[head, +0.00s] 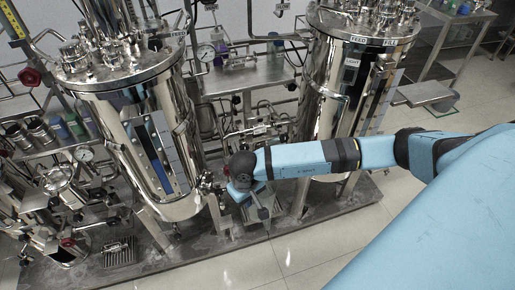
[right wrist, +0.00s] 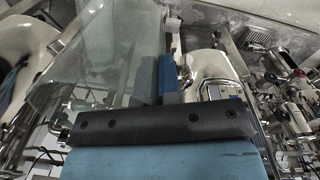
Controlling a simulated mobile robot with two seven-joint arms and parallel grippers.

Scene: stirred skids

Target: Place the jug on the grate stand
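My right gripper (head: 259,210) hangs low between the two steel tanks in the head view, pointing down. In the right wrist view a clear, bluish see-through jug (right wrist: 112,55) fills the upper left, close against the gripper's fingers (right wrist: 167,72). The gripper appears shut on the jug; the exact contact is hidden. In the head view the jug is small and hard to make out beside the gripper. A small grate stand (head: 118,254) sits on the skid floor at the lower left, apart from the gripper. A slatted grate also shows in the right wrist view (right wrist: 258,38). My left gripper is not in view.
The left tank (head: 125,110) and right tank (head: 345,90) stand on legs on the grey skid base (head: 225,240). Pipes and valves (head: 75,200) crowd the left side. A steel shelf (head: 240,72) with bottles stands behind. The tiled floor (head: 310,255) in front is clear.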

